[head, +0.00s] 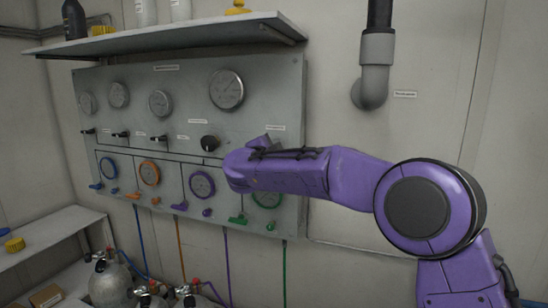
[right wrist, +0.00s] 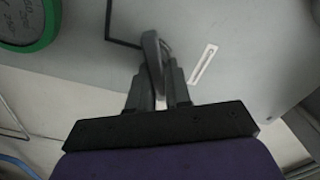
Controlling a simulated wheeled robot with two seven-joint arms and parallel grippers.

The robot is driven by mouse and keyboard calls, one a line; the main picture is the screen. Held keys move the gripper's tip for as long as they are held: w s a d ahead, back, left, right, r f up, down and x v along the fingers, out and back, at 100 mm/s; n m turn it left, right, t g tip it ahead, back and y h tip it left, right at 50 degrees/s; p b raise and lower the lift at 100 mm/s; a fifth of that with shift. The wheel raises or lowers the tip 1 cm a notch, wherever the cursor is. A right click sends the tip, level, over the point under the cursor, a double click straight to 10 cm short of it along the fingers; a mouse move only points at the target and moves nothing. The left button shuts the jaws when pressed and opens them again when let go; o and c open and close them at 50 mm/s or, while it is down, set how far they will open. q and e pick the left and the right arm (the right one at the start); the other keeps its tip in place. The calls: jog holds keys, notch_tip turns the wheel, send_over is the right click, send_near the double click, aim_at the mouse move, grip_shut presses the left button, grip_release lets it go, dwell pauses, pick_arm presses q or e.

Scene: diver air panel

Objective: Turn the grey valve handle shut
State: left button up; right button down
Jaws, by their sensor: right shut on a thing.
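The grey valve handle (right wrist: 151,58) shows in the right wrist view as a slim grey lever close to the panel face. My right gripper (right wrist: 159,88) has its two dark fingers closed around the lever's near part, one on each side. The lever's far end sticks out past the fingertips. In the head view my purple right arm reaches the right part of the panel and covers most of the handle and fingers. A small grey piece (head: 259,142) shows above the arm; I cannot tell whether it is handle or finger. My left gripper is not in view.
The grey gauge panel (head: 190,75) carries several dials, black knobs and small coloured handles. The green-rimmed gauge (head: 267,195) sits just below my right arm's end. A shelf (head: 180,38) overhangs the panel. A pipe elbow (head: 372,85) juts out at right. Gas cylinders (head: 110,283) stand below.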

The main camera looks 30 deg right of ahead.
jog(key=m+b, duration=0.1)
jog(key=f+m+b, duration=0.1)
jog(key=m, duration=0.1)
jog(key=shift+b, duration=0.4)
jog(key=shift+f+m+b, duration=0.1)
jog(key=shift+m+b, duration=0.8)
jog(key=shift+m, duration=0.4)
jog(key=c, duration=1.1)
grip_release()
jog(key=shift+s, duration=0.1)
jog(key=shift+c, duration=0.2)
jog(key=shift+s+a+b, duration=0.25)
jog(key=shift+b, duration=0.1)
jog(key=b+v, duration=0.3)
jog(key=v, duration=0.6)
jog(key=shift+s+a, duration=0.3)
